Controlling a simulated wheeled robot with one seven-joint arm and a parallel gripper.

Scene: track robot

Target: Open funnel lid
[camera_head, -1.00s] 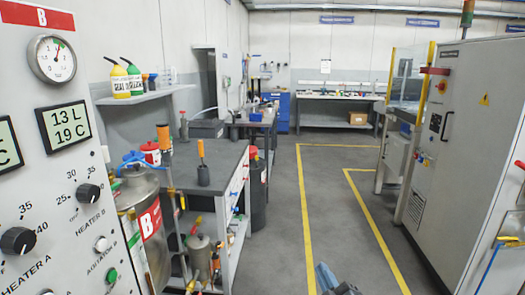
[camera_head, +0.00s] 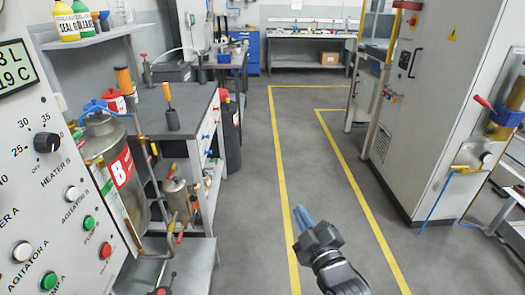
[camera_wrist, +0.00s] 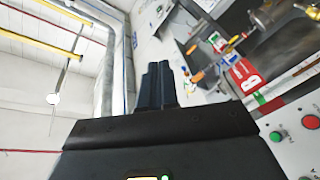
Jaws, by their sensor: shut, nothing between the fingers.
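I cannot make out a funnel or its lid for certain in either view. A steel tank (camera_head: 128,190) with a red B label stands at the left in the head view, with blue and red fittings around its top. It also shows tilted at the upper right of the wrist view (camera_wrist: 262,97). My gripper (camera_head: 303,216), with blue fingers, is shut and empty over the floor at the lower middle, well to the right of the tank. Its closed fingers (camera_wrist: 157,85) also show in the wrist view.
A control panel (camera_head: 30,190) with knobs and buttons fills the left edge. A dark-topped workbench (camera_head: 190,120) stands behind the tank. A tall grey cabinet (camera_head: 435,110) is at the right, near a blue valve (camera_head: 507,118). The yellow-lined floor (camera_head: 310,150) between is clear.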

